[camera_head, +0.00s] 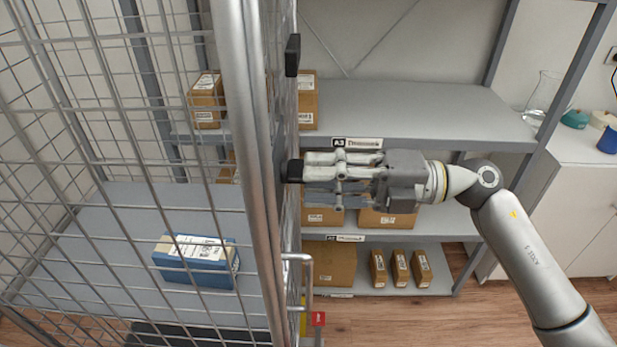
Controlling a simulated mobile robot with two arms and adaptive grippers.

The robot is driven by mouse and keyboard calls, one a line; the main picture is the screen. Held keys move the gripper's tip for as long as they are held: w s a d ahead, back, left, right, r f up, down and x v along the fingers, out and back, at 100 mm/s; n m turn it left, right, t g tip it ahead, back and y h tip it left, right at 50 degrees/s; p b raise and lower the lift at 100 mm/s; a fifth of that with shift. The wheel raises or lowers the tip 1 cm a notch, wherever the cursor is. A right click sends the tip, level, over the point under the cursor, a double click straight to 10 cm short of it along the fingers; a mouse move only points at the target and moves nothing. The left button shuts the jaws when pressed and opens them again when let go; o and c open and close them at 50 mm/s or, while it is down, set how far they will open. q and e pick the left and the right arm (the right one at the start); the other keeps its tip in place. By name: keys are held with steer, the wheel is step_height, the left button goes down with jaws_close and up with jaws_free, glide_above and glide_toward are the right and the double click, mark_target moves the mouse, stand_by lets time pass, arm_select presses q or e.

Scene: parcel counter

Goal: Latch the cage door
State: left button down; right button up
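The wire-mesh cage (110,90) fills the left of the head view, with a thick grey upright post (248,150). The cage door's edge (285,215) appears nearly edge-on, just right of the post. A grey bent bar handle (298,257) sits low on this edge, with a red tag (318,318) below. My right gripper (308,172) points left, fingertips beside a black block (294,171) at the door edge. I cannot tell contact or finger opening. Another black block (292,55) is higher up. My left gripper is out of view.
A blue parcel (195,265) lies on the cage's grey shelf (120,215). Behind my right arm stands a grey rack (420,110) with several brown boxes (335,263). A white cabinet (585,185) with glassware stands at right. Wooden floor (400,320) shows below.

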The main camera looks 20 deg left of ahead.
steer(key=v, duration=1)
